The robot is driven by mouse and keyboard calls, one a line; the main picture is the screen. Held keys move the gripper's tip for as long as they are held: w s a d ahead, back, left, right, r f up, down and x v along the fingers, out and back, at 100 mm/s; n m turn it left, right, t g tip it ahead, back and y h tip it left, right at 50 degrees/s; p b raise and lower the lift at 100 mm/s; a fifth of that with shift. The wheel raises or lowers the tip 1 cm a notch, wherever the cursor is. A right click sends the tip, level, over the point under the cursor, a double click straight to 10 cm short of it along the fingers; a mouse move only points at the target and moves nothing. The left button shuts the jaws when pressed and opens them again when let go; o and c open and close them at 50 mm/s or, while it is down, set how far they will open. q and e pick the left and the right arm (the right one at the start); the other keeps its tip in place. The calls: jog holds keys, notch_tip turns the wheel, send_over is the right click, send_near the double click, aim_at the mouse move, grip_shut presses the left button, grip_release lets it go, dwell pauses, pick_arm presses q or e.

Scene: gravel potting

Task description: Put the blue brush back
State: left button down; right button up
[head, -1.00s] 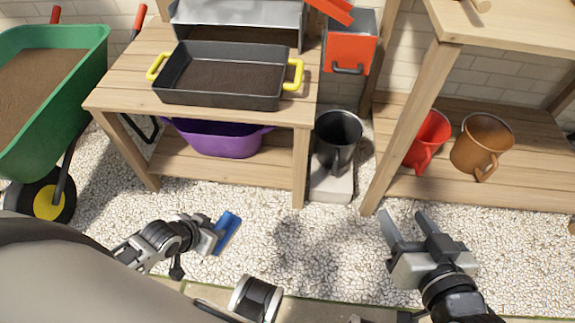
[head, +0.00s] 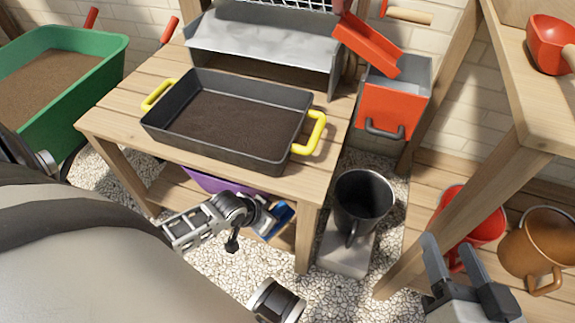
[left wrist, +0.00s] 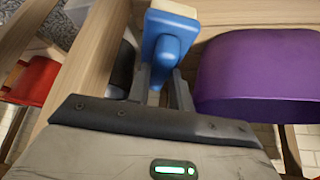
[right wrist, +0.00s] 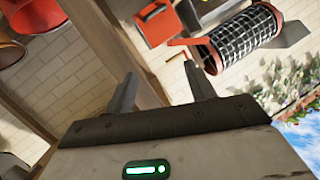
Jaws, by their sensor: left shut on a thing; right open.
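The blue brush (left wrist: 168,45) is in my left gripper (left wrist: 160,88), which is shut on it. In the head view the brush (head: 281,219) shows at the front of the table's lower shelf, below the tabletop and beside the right front leg. In the left wrist view the purple tub (left wrist: 255,75) is just right of the brush, with a gap between them. My right gripper (head: 450,262) is open and empty at the lower right, in front of the shelf with the mugs. The right wrist view shows nothing between its fingers (right wrist: 158,90).
A black tray with yellow handles (head: 165,130) of soil stands on the table (head: 105,118). A dark pot (head: 362,203) stands right of the table leg. A green wheelbarrow (head: 48,128) is left.

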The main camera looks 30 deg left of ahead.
aim_at(285, 213)
pick_arm(q)
jog(key=b+x, duration=0.1)
jog(key=x, duration=0.1)
jog(key=b+x, duration=0.1)
jog(key=x, duration=0.1)
jog(key=w+b+x, duration=0.1)
jog(key=x, duration=0.2)
jog(key=shift+d+r, duration=0.25)
jog(key=shift+r, duration=0.15)
jog(key=shift+w+d+f+b, duration=0.1)
jog(key=shift+w+f+b, duration=0.25)
jog(key=shift+b, duration=0.15)
jog(key=shift+w, duration=0.2)
jog(key=f+b, duration=0.1)
jog(key=f, duration=0.1)
jog(key=f+b, duration=0.1)
jog(key=shift+w+d+f+b, duration=0.1)
jog(key=shift+w+f+b, duration=0.2)
jog(key=shift+f, duration=0.05)
pick_arm(e)
notch_tip(285, 213, up, 7)
jog(key=w+n+t+y, duration=0.2)
jog(key=t+y, duration=0.1)
jog(key=t, duration=0.1)
jog(key=shift+w+f+t, duration=0.15)
jog(key=shift+w+t, duration=0.15)
jog(key=shift+t, duration=0.1)
